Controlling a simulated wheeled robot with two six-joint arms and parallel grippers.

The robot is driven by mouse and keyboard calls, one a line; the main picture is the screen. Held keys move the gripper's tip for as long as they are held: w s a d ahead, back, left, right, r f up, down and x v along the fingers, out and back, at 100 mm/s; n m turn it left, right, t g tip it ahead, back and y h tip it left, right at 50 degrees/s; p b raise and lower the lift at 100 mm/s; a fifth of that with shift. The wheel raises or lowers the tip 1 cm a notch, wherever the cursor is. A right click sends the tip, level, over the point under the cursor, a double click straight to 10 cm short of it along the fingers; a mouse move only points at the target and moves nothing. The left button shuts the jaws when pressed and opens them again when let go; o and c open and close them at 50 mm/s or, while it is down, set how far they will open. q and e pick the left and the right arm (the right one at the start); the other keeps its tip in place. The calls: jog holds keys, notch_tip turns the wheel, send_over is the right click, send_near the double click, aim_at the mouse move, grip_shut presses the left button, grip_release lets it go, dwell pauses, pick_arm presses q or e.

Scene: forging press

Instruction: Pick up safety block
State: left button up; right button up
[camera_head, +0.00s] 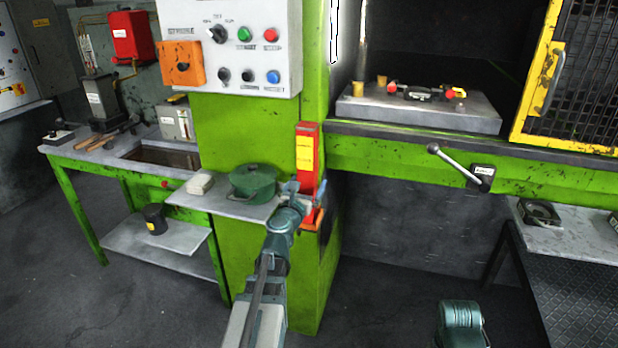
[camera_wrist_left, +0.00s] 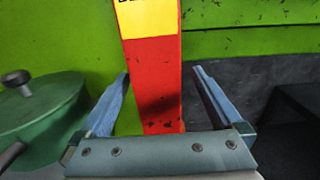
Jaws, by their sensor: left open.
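The safety block (camera_head: 307,161) is a tall red bar with a yellow label, upright against the green press column in an orange holder (camera_head: 313,217). In the left wrist view the block (camera_wrist_left: 155,85) rises between the two blue-grey fingers of my left gripper (camera_wrist_left: 160,95). The fingers are open, one to each side of it, with a gap visible on both sides. In the head view my left gripper (camera_head: 303,190) is at the block's lower part. The block's lower end is hidden behind the gripper body in the wrist view.
A green lidded pot (camera_head: 253,181) and a whitish block (camera_head: 200,184) sit on a small shelf (camera_head: 225,204) left of my left gripper. A press lever (camera_head: 455,164) projects at right. A side table (camera_head: 570,240) stands at the far right.

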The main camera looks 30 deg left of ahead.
aim_at(311, 177)
pick_arm(q)
jog(key=x, duration=0.4)
jog(key=shift+w+a+f, duration=0.15)
jog(key=shift+w+a, duration=0.05)
jog(key=shift+w, duration=0.1)
jog(key=shift+s, duration=0.1)
grip_shut()
